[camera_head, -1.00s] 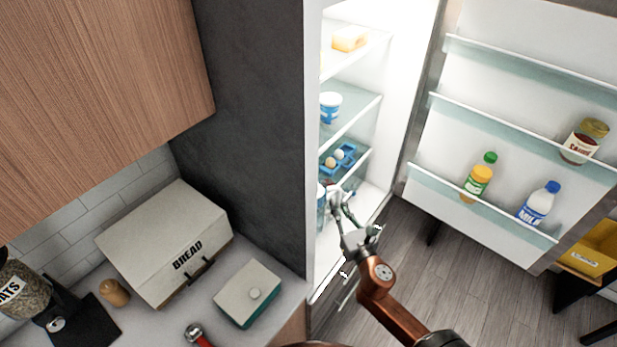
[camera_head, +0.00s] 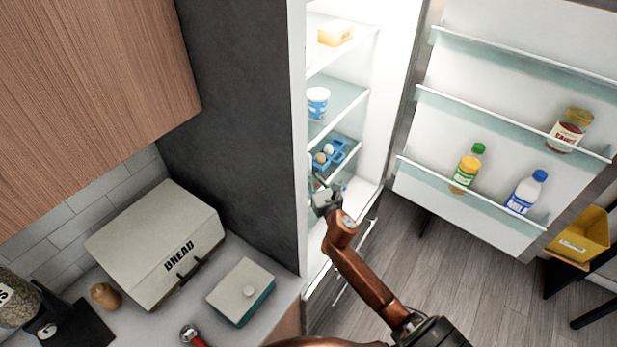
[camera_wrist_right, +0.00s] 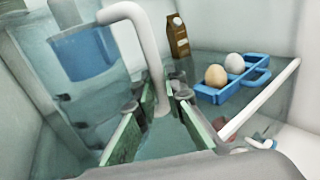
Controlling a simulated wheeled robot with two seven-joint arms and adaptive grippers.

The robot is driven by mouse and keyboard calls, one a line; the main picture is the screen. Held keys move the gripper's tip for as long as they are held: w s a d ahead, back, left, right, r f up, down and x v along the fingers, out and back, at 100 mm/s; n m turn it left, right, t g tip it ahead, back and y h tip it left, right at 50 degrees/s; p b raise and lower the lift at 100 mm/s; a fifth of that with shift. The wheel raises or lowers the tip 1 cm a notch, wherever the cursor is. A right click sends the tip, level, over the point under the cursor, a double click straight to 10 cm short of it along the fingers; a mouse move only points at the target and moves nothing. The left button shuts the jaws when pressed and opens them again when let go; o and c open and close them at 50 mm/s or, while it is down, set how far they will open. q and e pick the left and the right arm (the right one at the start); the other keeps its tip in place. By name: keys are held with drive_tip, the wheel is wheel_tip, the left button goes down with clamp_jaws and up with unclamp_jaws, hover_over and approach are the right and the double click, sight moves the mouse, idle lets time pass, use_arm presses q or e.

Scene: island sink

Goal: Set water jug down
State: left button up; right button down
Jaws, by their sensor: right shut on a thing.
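The water jug (camera_wrist_right: 85,65) is a clear, bluish container with a white handle (camera_wrist_right: 152,60), at the left of the right wrist view. My right gripper (camera_wrist_right: 160,118) has its green-padded fingers on either side of the lower handle and is shut on it. In the head view my right gripper (camera_head: 322,192) is inside the open fridge, at a lower shelf; the jug is mostly hidden there by the fridge's side wall and the gripper. I cannot tell whether the jug touches the shelf. My left gripper is not in view.
A blue egg holder (camera_wrist_right: 225,92) with two eggs and a brown carton (camera_wrist_right: 178,37) stand to the right of the jug. A white tub (camera_head: 318,102) sits on the shelf above. The open fridge door (camera_head: 500,120) with bottles is at right; the bread box (camera_head: 160,245) is on the counter.

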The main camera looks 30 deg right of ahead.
drive_tip(key=shift+f, duration=0.6)
drive_tip(key=shift+f, duration=0.2)
drive_tip(key=c, duration=2)
unclamp_jaws()
drive_tip(key=shift+f, duration=0.1)
drive_tip(key=shift+r, duration=0.25)
drive_tip(key=shift+s+a+f, duration=0.1)
drive_tip(key=shift+s+a, duration=0.3)
drive_tip(key=shift+s, duration=1.55)
drive_tip(key=shift+s+a+r, duration=0.1)
drive_tip(key=shift+s+a, duration=0.3)
drive_tip(key=shift+s, duration=1.6)
drive_tip(key=shift+s+a+f, duration=0.1)
drive_tip(key=shift+s+a, duration=0.3)
drive_tip(key=shift+s, duration=1.55)
